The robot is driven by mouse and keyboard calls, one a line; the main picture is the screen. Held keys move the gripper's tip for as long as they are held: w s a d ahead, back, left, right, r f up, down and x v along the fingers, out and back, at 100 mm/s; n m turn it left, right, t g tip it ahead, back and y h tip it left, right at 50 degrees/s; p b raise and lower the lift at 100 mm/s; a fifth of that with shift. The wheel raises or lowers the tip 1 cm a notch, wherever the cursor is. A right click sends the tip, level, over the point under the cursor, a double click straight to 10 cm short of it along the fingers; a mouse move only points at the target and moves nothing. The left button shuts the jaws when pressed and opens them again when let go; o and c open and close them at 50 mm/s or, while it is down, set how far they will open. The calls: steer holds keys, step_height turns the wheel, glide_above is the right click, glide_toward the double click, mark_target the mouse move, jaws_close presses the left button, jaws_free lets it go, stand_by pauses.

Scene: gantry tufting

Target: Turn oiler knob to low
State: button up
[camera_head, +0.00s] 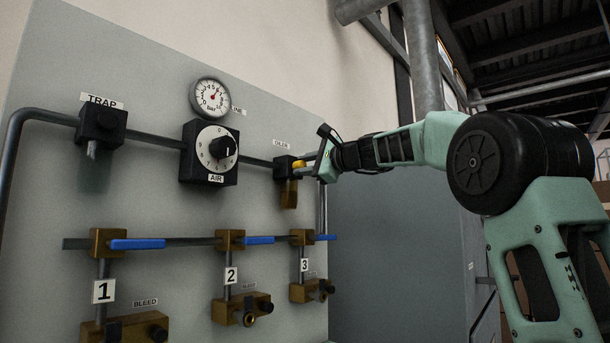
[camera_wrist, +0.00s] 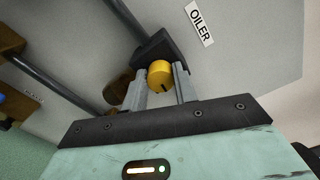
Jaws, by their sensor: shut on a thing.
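The oiler (camera_head: 285,168) is a small dark block with an amber bowl below it, fixed to the grey panel at the right end of the upper pipe. Its yellow knob (camera_wrist: 160,74) sits between my gripper's fingers in the wrist view, with a dark mark on its lower edge. My gripper (camera_wrist: 161,86) is shut on the knob, one finger on each side. The OILER label (camera_wrist: 199,24) is beside the block. The low mark cannot be made out.
The upper pipe also carries the AIR dial (camera_head: 210,153), a pressure gauge (camera_head: 210,97) and the TRAP block (camera_head: 101,125). Below are several blue-handled valves (camera_head: 137,244) and brass bleed blocks (camera_head: 242,309). A grey cabinet (camera_head: 400,250) stands right of the panel.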

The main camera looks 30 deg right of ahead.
steer(key=shift+f+n+b, duration=0.15)
steer(key=shift+n+b, duration=0.25)
steer(key=shift+n, duration=0.2)
steer(key=o, duration=1)
steer(key=b+v, duration=0.2)
steer(key=v, duration=1.5)
steer(key=shift+s+b, duration=0.2)
steer(key=shift+b, duration=0.15)
steer(key=shift+r, duration=0.25)
